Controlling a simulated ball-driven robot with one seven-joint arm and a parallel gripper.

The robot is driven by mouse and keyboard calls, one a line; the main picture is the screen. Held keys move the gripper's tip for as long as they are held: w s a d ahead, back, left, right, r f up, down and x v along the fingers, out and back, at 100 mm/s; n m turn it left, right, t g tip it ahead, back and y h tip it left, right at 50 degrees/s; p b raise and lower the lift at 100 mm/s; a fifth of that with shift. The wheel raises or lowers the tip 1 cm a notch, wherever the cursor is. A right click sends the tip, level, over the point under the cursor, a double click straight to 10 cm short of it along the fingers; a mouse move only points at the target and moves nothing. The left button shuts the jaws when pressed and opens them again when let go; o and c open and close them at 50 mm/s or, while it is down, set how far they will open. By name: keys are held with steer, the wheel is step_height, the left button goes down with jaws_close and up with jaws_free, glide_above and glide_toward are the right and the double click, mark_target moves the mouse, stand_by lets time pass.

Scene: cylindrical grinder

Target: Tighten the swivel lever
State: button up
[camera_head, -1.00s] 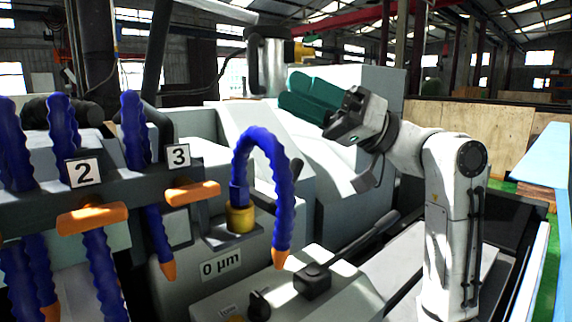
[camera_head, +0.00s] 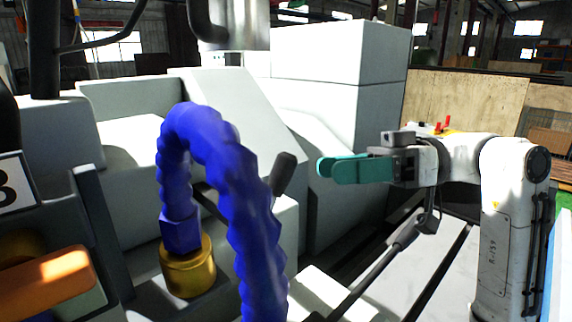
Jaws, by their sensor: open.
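My gripper (camera_head: 324,166), with teal fingers, points left in the right half of the view. Its fingers are apart and nothing shows between them. A short lever with a black handle (camera_head: 284,174) stands left of the fingertips, partly behind a blue coolant hose, with a gap between. A long dark lever (camera_head: 372,273) slants up to the right below my gripper; its lower end runs out of the picture. I cannot tell for sure which of the two is the swivel lever.
The thick blue hose (camera_head: 235,195) rises from a brass fitting (camera_head: 187,266) close in front. An orange handle (camera_head: 45,282) is at the lower left. White machine housing (camera_head: 330,60) stands behind. Open space lies between my fingertips and the black handle.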

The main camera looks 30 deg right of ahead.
mark_target(279, 173)
steer(key=p+x, duration=0.2)
steer(key=x, duration=0.7)
steer(key=shift+p, duration=0.3)
steer(key=shift+d, duration=0.1)
jaws_close()
